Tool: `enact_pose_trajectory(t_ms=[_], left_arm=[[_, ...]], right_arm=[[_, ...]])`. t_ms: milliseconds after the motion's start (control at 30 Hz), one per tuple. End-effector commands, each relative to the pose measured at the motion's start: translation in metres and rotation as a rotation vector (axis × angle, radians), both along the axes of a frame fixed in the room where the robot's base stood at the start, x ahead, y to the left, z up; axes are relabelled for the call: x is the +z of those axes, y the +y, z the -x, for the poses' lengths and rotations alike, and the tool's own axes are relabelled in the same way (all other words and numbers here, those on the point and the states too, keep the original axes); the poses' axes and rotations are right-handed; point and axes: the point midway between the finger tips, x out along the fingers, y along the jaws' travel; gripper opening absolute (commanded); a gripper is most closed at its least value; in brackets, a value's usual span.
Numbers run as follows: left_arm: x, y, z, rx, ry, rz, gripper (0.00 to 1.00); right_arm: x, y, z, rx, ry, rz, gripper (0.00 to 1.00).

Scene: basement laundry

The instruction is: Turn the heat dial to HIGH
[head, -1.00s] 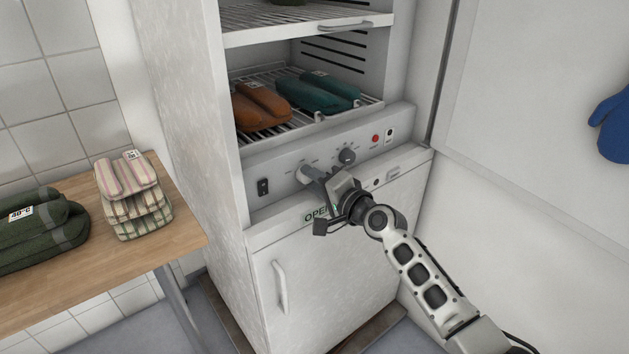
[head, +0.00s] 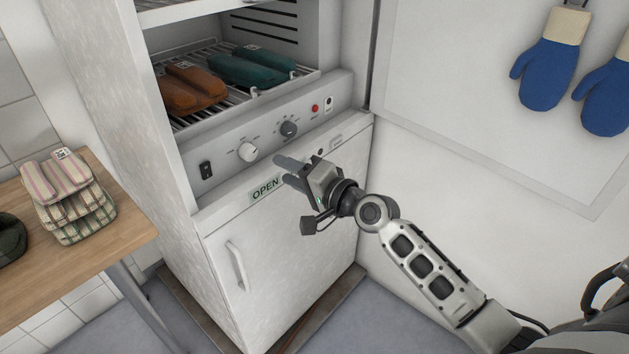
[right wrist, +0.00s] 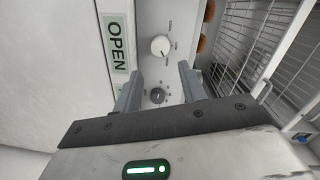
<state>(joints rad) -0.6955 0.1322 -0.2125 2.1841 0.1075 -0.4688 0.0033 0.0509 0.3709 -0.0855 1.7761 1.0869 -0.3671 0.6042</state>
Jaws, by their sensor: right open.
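The control panel (head: 220,160) of the white cabinet carries a white dial (head: 248,152) and a dark dial (head: 289,129), with small print around each that I cannot read in the head view. In the right wrist view the white dial (right wrist: 160,45) lies just beyond the fingertips, and the dark dial (right wrist: 157,95) shows between the fingers. My right gripper (head: 284,169) is open and empty, in front of the panel, below and right of the white dial and apart from it. It also shows in the right wrist view (right wrist: 160,75). My left gripper is out of view.
A black switch (head: 206,170) and a red button (head: 315,108) sit on the panel. The OPEN label (head: 265,189) is on the lower door, near my fingers. Orange (head: 190,88) and teal (head: 252,68) bundles lie on the rack above. A wooden table (head: 110,240) stands left.

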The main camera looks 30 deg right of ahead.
Motion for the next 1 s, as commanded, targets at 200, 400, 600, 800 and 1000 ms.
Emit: enact_pose_trajectory(t_ms=[200,400,600,800,1000], left_arm=[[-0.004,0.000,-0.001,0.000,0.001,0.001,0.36],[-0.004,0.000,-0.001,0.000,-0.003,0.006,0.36],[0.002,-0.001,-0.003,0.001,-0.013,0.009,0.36],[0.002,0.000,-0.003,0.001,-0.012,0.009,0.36],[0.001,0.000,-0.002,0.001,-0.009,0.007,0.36]], right_arm=[[0.002,-0.017,0.042,0.002,0.003,0.003,0.41],[0.004,-0.024,0.059,0.001,0.001,0.000,0.41],[0.005,-0.025,0.062,0.000,0.000,0.000,0.41],[0.005,-0.025,0.062,0.000,0.000,0.000,0.41],[0.002,-0.024,0.063,0.002,0.003,0.010,0.41]])
